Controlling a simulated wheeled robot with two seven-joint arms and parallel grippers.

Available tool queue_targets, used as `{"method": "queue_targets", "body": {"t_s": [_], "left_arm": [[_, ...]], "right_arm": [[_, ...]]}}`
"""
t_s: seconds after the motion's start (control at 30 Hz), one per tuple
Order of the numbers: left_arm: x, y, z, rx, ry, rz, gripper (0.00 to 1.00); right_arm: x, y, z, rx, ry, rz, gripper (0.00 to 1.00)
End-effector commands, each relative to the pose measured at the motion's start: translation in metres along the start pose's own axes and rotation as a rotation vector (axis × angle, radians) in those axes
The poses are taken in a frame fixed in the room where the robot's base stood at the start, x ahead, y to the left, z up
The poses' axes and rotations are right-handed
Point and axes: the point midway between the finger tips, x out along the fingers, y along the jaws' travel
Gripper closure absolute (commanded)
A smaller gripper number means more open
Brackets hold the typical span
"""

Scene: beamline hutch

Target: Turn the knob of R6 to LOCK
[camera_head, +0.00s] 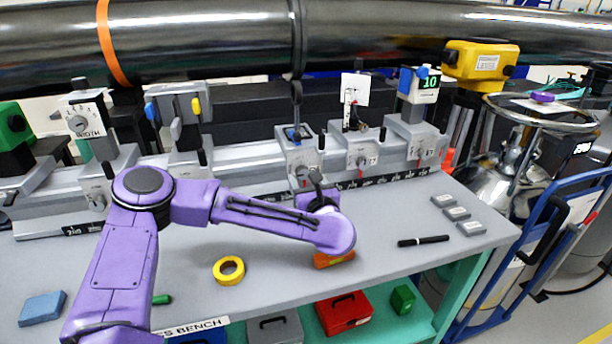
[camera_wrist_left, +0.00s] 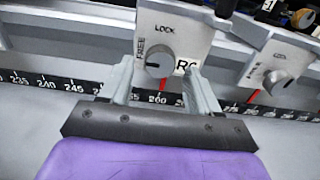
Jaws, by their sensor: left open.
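The R6 carriage (camera_head: 291,154) stands on the rail, its front partly hidden by my left gripper (camera_head: 316,187). In the left wrist view its pale front plate (camera_wrist_left: 177,28) carries LOCK above the knob, FREE to its left and a partly covered R label at lower right. The dark grey round knob (camera_wrist_left: 160,62) sits on that plate; I cannot tell for sure where its pointer aims. My open left gripper (camera_wrist_left: 158,76) has one finger on each side of the knob, with gaps showing. My right gripper is in neither view.
A neighbouring carriage with its own knob (camera_wrist_left: 277,82) stands close on the right. The numbered scale (camera_wrist_left: 78,88) runs below. On the bench lie a yellow tape roll (camera_head: 229,270), a black marker (camera_head: 423,241) and an orange block (camera_head: 334,259) under my left arm.

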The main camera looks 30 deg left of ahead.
Motion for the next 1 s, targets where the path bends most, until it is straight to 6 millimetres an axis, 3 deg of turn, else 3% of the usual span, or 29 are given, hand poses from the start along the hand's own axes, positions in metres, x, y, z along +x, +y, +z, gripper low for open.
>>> {"method": "queue_targets", "body": {"t_s": [0.13,0.37,0.53,0.57,1.0], "left_arm": [[0.011,-0.0006,0.0003,0.0,0.0,-0.002,0.38],[0.0117,-0.0017,-0.0002,0.0,0.0,-0.004,0.38],[0.0114,-0.0019,-0.0001,0.0,0.0,-0.004,0.9],[0.0114,-0.0019,-0.0001,0.0,0.0,-0.004,0.94],[0.0113,-0.0016,0.0012,0.087,-0.002,-0.004,0.94]], "right_arm": [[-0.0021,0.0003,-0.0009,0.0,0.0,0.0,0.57],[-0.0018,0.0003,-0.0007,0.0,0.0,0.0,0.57],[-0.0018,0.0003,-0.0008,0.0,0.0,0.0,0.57],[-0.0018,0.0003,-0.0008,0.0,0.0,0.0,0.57],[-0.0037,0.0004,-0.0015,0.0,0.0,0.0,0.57]]}}
